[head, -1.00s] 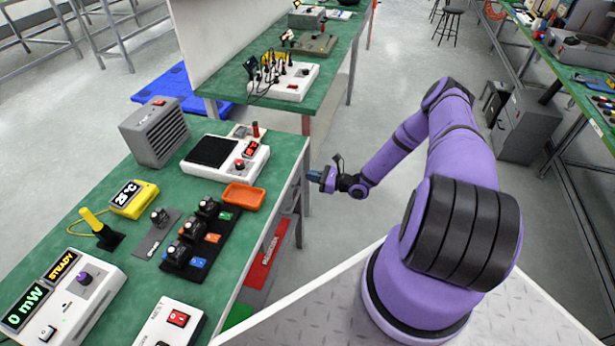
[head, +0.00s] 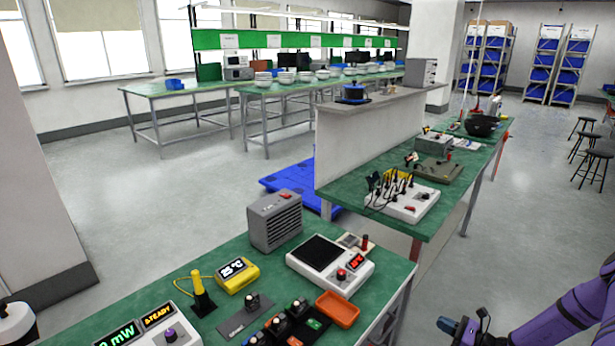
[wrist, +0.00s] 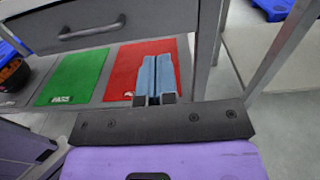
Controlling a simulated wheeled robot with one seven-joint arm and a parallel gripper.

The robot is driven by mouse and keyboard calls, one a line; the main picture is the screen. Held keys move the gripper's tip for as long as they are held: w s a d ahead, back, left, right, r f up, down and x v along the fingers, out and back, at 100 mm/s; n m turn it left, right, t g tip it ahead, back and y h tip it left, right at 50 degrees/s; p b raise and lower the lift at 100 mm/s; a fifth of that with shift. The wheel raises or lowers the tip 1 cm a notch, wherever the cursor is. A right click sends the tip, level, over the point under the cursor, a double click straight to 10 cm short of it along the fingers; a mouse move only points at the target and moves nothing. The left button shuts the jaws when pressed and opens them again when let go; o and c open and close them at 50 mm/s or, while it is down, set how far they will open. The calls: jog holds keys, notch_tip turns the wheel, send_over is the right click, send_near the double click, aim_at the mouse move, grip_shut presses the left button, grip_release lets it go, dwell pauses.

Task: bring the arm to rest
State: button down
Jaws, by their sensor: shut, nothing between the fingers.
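My gripper (head: 461,326) shows at the lower right of the head view, at the end of my purple arm. It is out in the open, right of the green bench's end, and touches nothing that I can see. In the wrist view its blue fingers (wrist: 157,78) are together with nothing between them. They point toward the space under a bench, in front of a red mat (wrist: 120,72) on the lower shelf. Most of my arm is outside the head view.
The near green bench (head: 222,262) holds a grey heater box (head: 275,220), a white hotplate-like unit (head: 330,262), an orange tray (head: 338,308) and a yellow 25 °C meter (head: 237,273). A second bench (head: 345,190) stands behind. A green mat (wrist: 75,77) lies beside the red one. Open floor lies at right.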

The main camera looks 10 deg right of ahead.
jog(key=w+a+r+n+g+y, duration=0.15)
jog(key=r+n+g, duration=0.35)
jog(key=r, duration=0.5)
jog(key=w+a+r+n+g, duration=0.2)
jog(key=r+n+g, duration=0.25)
jog(key=r, duration=0.55)
jog(key=s+a+r+n+g+h, duration=0.2)
jog(key=a+r+n, duration=0.2)
jog(key=r, duration=0.6)
jog(key=s+a+r+n+g+h, duration=0.2)
jog(key=a+r+n+h, duration=0.15)
jog(key=r, duration=0.65)
jog(key=s+a+r+n+t+h, duration=0.1)
jog(key=s+a+r+n+h, duration=0.2)
jog(key=s+r, duration=0.35)
jog(key=s+a+r+n+h, duration=0.25)
jog(key=s+a+r, duration=0.25)
jog(key=r, duration=0.3)
jog(key=s+a+r+n+t+h, duration=0.1)
jog(key=s+r+n+t, duration=0.3)
jog(key=s, duration=1)
jog(key=shift+s+r+n+h, duration=0.15)
jog(key=shift+r+n+h, duration=0.45)
jog(key=shift+r, duration=0.65)
jog(key=shift+t, duration=0.25)
